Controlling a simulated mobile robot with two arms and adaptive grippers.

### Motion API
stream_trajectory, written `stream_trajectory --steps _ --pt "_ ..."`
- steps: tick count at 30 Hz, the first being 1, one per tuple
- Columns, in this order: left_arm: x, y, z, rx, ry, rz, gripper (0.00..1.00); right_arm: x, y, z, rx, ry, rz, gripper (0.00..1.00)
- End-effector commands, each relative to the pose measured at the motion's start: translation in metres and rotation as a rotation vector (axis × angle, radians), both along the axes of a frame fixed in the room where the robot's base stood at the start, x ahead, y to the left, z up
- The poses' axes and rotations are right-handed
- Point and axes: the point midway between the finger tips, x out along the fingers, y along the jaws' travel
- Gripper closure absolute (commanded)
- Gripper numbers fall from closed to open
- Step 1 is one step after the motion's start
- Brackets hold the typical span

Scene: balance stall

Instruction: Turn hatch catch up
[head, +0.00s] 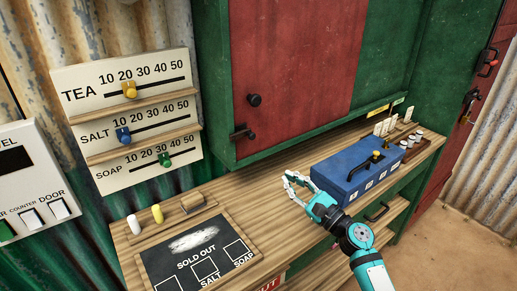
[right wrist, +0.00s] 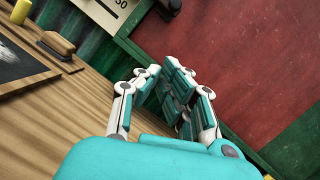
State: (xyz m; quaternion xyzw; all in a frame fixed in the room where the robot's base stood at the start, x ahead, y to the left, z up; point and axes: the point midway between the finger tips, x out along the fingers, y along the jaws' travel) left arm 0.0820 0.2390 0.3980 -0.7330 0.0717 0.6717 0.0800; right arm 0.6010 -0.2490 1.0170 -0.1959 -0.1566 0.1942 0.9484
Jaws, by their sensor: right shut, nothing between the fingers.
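The hatch is a red panel (head: 292,65) in a green frame. Its black catch (head: 243,132) sits near the lower left corner and lies roughly level, reaching toward the frame. A round black knob (head: 254,99) is just above it. My right gripper (head: 290,183) is shut and empty above the wooden counter, below and to the right of the catch and apart from it. My left gripper is not in view.
A blue box (head: 350,170) with a yellow-knobbed lever stands on the counter right of my gripper. A slate (head: 200,250), chalks and an eraser (head: 193,203) lie at left. A slider board (head: 125,110) hangs on the wall. The counter below the catch is clear.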

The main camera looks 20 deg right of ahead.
Motion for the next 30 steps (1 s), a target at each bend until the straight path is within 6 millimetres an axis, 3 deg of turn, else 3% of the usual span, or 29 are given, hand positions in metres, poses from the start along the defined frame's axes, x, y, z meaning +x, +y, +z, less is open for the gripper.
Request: stream_trajectory --steps 3,8,15,20,24,30 --pt "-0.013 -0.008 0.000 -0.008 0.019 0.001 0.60 0.002 0.001 0.001 0.000 0.000 0.000 1.00" --pt "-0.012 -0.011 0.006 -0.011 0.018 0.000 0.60 0.017 0.008 0.007 0.002 0.000 0.001 1.00" --pt "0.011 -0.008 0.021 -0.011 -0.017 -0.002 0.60 0.062 0.030 0.019 0.002 0.000 0.000 1.00" --pt "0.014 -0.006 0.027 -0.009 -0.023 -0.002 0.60 0.091 0.045 0.025 0.001 0.000 0.002 1.00" --pt "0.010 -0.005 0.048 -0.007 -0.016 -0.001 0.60 0.084 0.053 0.048 -0.002 0.000 0.002 1.00" --pt "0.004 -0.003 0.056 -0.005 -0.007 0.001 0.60 0.082 0.058 0.058 -0.002 0.000 0.000 1.00"
